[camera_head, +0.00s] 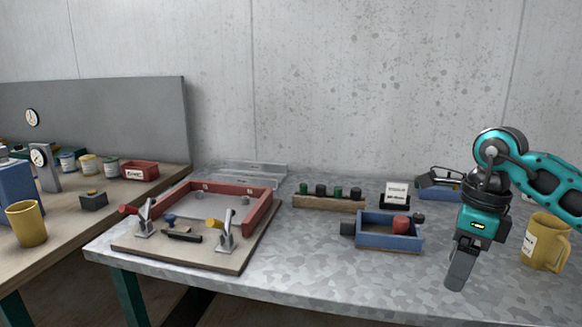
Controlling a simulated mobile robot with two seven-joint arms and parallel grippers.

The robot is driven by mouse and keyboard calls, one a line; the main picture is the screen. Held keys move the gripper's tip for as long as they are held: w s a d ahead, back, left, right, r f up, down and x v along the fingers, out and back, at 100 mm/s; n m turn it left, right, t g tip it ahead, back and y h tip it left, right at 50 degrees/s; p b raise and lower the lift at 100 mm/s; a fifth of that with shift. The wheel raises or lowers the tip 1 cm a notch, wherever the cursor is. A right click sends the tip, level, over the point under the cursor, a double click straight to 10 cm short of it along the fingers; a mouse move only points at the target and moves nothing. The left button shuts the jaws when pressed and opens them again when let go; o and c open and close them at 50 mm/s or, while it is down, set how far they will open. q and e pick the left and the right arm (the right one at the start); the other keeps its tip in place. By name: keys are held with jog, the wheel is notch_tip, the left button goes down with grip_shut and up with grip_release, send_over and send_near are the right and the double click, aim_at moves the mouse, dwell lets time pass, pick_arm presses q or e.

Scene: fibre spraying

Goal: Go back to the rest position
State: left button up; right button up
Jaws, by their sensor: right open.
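My right gripper (460,270) hangs at the right of the camera_head view, pointing down above the right part of the metal table (340,285). Its arm comes in from the right edge. It is open, and I see nothing held in it. It is seen nearly side-on, so its fingers overlap. It is apart from the blue tray (388,241) on its left and the yellow mug (545,242) on its right. My left gripper is not in view.
A red frame (258,212) with clamps sits on a wooden board (190,255) at left. A wooden rack (328,202) with several bottles stands behind the blue tray. A small sign (395,194) and blue box (438,188) stand at back right. The table's front centre is clear.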

jog(key=s+a+f+m+y, duration=0.25)
jog(key=a+y, duration=0.55)
jog(key=a, duration=0.4)
jog(key=s+a+f+m+y, duration=0.2)
jog(key=s+a+m+y, duration=0.1)
jog(key=a+y, duration=0.8)
jog(key=d+f+m+t+h, duration=0.3)
jog(key=f+m+t+h, duration=0.2)
jog(key=m, duration=0.6)
jog(key=s+d+f+m+t+h, duration=0.1)
jog(key=d+f+m+t+h, duration=0.2)
jog(key=m, duration=0.8)
jog(key=d+f+m+t+h, duration=0.4)
jog(key=f+m+t+h, duration=0.3)
jog(key=m, duration=0.5)
notch_tip(320, 180, down, 2)
jog(key=shift+s+f, duration=0.1)
jog(key=shift+s, duration=0.2)
jog(key=s+d+f+m+g+h, duration=0.1)
jog(key=s+f, duration=0.2)
jog(key=s+d+f+m+g+h, duration=0.1)
jog(key=s+f+m, duration=0.1)
jog(key=s+f, duration=0.1)
jog(key=s+d+f+m+g+h, duration=0.1)
jog(key=s+f+m+g, duration=0.1)
jog(key=s+f, duration=0.1)
jog(key=shift+s+d+f, duration=0.25)
jog(key=shift+f, duration=0.15)
jog(key=shift+c, duration=0.2)
